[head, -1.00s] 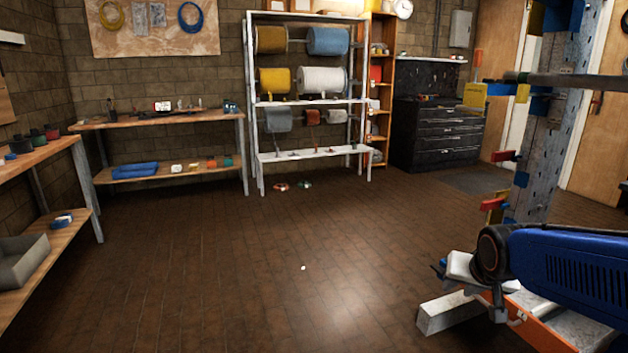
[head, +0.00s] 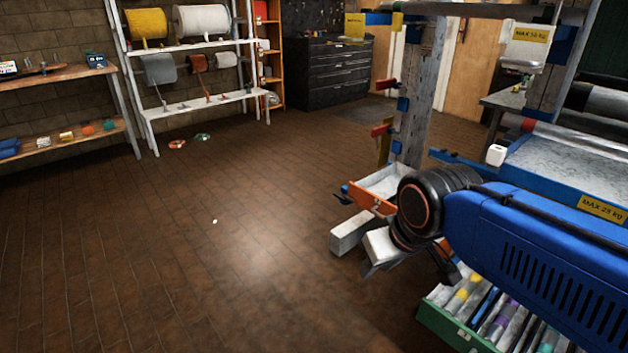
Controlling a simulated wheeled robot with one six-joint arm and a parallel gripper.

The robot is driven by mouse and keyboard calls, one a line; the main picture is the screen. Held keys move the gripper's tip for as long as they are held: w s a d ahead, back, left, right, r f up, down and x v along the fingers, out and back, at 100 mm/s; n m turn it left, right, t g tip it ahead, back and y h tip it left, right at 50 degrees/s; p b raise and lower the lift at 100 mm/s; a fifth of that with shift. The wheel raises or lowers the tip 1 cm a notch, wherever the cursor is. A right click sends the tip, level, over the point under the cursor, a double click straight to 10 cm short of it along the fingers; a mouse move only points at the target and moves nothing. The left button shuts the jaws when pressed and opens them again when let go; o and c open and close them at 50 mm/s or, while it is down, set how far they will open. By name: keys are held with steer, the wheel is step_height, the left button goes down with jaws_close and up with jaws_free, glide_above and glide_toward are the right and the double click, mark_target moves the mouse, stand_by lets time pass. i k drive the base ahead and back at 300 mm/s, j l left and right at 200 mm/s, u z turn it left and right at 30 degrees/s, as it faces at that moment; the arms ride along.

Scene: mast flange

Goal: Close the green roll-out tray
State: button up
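The green roll-out tray (head: 452,327) is at the lower right, low on the rack. It is pulled out, and its front panel and part of its inside show. Several grey tubes with yellow, purple and green bands lie in it. My blue arm covers its far right part. My gripper (head: 382,248) appears partly behind my arm's dark joint, as a pale pad above the floor, up and left of the green tray and apart from it in the picture. Its fingers are mostly hidden, so I cannot tell its opening.
An orange-fronted tray (head: 371,199) is also out, beyond my arm. A grey rack foot (head: 350,232) lies on the floor beside it. A blue shelf (head: 575,180) with a white box (head: 496,154) is on the right. The brown floor (head: 150,250) at left and centre is open.

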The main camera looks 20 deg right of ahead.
mark_target(529, 331)
steer(key=z, duration=1.6)
steer(key=k+l, duration=0.1)
steer(key=l, duration=0.9)
steer(key=k+l, duration=0.15)
steer(key=l, duration=0.85)
steer(key=k, duration=0.05)
